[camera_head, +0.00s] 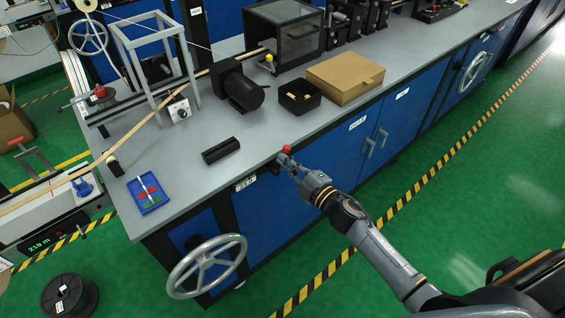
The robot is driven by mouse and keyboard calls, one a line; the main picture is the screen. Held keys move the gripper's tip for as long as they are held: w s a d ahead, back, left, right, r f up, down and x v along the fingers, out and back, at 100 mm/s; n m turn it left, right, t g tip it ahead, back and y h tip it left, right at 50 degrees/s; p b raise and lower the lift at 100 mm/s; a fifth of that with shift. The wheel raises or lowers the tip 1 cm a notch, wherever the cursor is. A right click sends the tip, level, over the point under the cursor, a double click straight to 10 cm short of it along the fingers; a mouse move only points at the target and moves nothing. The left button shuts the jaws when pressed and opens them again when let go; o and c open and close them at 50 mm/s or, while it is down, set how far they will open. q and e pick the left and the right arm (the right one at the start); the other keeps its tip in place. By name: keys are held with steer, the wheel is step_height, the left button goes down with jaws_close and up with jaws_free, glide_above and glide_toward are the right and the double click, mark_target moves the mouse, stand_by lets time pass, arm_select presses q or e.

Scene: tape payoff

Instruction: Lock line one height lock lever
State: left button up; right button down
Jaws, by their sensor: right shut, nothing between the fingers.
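The height lock lever, with a red knob (286,149), sits at the front edge of the grey bench, just right of a small white label (246,183). Its black base is partly hidden by my gripper. My right gripper (288,164) is shut with nothing in it. Its fingertips are right at the lever, just below the red knob; I cannot tell whether they touch it. My left gripper is not in view.
A grey handwheel (207,266) stands out from the bench front at lower left. On the bench top (222,187) are a black block (221,150), a blue tray (148,193), a black bin (299,97) and a cardboard box (345,77).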

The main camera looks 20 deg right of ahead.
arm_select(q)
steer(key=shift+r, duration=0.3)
arm_select(e)
steer(key=w+d+f+m, duration=0.1)
steer(key=d+f+m, duration=0.3)
steer(key=m, duration=0.9)
steer(key=shift+w+d+f, duration=0.35)
steer(key=shift+w+d, duration=0.05)
steer(key=shift+d, duration=0.05)
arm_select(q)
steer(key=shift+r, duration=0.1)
